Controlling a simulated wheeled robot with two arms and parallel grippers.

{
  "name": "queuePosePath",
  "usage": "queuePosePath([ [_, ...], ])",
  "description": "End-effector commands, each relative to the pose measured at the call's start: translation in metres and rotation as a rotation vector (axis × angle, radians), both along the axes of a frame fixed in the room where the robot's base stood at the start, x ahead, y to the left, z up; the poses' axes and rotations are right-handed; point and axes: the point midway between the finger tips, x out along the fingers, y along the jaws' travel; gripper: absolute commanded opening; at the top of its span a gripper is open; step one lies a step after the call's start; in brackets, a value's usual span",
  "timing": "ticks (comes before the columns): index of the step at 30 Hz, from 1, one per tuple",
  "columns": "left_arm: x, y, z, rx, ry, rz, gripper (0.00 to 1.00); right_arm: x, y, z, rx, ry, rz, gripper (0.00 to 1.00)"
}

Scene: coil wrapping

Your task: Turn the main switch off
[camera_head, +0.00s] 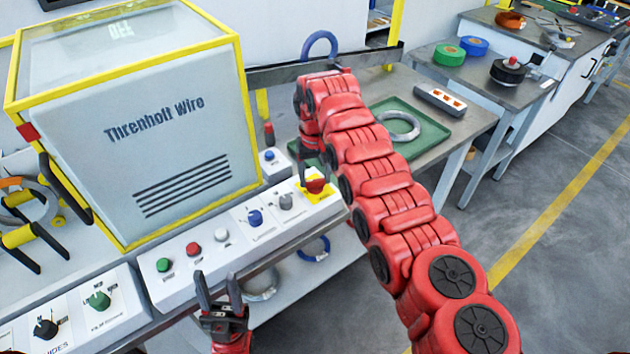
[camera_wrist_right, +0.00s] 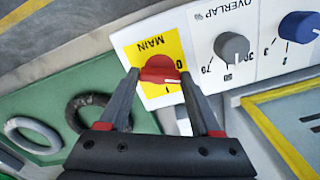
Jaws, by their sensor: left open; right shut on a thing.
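The main switch is a red rotary knob (camera_wrist_right: 160,68) on a yellow plate (camera_wrist_right: 140,51) marked MAIN. It also shows in the head view (camera_head: 316,186) at the right end of the white control panel (camera_head: 330,206). My right gripper (camera_wrist_right: 160,76) is shut on the knob, with one finger on each side of it. A short white mark shows at the knob's edge; the plate's markings are partly hidden by the fingers. In the head view my right gripper (camera_head: 315,178) reaches down onto the switch. My left gripper (camera_head: 218,285) is open and empty in front of the panel.
Beside the switch are a grey knob (camera_head: 285,201) and a blue knob (camera_head: 255,218); further left are several push buttons. The grey machine housing (camera_head: 190,130) stands behind the panel. A green tray (camera_head: 428,134) with a metal ring lies behind my right arm.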

Motion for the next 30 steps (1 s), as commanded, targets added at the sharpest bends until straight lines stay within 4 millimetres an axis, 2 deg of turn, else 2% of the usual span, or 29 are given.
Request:
queuePosePath([
  [4,0.000,0.000,-0.008,0.000,0.000,0.000,0.50,0.001,-0.001,-0.001,0.002,-0.004,0.124,0.09],
  [15,0.000,0.000,-0.014,0.000,0.000,0.000,0.50,0.000,0.000,0.001,-0.001,-0.001,0.359,0.09],
  [30,0.000,0.000,-0.015,0.000,0.000,0.000,0.50,0.001,0.000,0.001,0.001,-0.004,0.439,0.09],
])
